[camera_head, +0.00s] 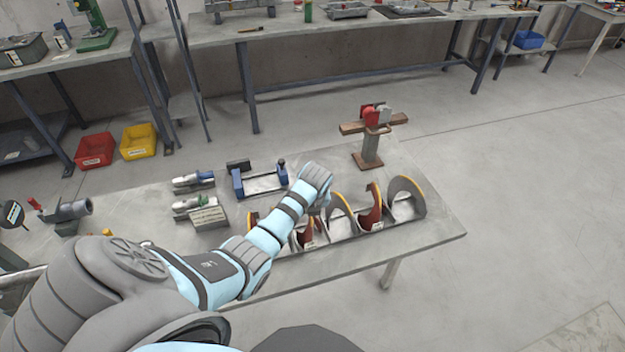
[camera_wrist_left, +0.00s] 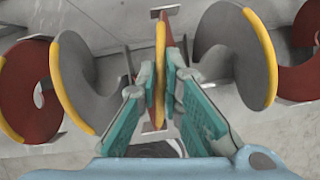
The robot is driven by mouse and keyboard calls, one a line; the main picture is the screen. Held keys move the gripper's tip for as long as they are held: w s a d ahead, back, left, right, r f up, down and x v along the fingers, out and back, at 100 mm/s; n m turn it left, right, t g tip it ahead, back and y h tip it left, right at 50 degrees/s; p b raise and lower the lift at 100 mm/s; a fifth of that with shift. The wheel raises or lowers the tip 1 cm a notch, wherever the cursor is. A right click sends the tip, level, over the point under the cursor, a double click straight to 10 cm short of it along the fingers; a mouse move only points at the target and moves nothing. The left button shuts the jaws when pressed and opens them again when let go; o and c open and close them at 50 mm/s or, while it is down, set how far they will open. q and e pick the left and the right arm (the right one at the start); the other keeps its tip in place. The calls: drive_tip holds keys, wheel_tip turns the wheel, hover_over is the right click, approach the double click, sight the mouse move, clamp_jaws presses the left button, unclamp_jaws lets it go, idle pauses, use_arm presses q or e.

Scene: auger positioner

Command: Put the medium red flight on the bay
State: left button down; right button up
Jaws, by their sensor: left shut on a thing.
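My left gripper (camera_head: 322,202) is over the row of flights on the table. In the left wrist view the gripper (camera_wrist_left: 160,100) is shut on a red flight (camera_wrist_left: 167,38) with a yellow edge, seen edge-on between the fingers. In the head view my arm hides much of the held piece. Grey flights with yellow edges stand on both sides of it, one left (camera_wrist_left: 82,80) and one right (camera_wrist_left: 238,50). Further out are red flights, left (camera_wrist_left: 22,92) and right (camera_wrist_left: 298,78). I cannot tell which piece is the bay. My right gripper is not in view.
A blue-ended fixture (camera_head: 262,184) stands behind the row, with smaller tools to its left. A red and grey vise on a wooden stand (camera_head: 368,140) is at the table's back edge. Red (camera_head: 95,149) and yellow (camera_head: 138,141) bins sit on the floor. The table's right end is clear.

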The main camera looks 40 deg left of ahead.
use_arm(q)
drive_tip(key=c, duration=1.7)
unclamp_jaws()
drive_tip(key=shift+r, duration=0.15)
drive_tip(key=v, duration=1.1)
drive_tip(key=shift+s+d+r, duration=0.15)
drive_tip(key=shift+r, duration=0.2)
drive_tip(key=shift+s, duration=0.1)
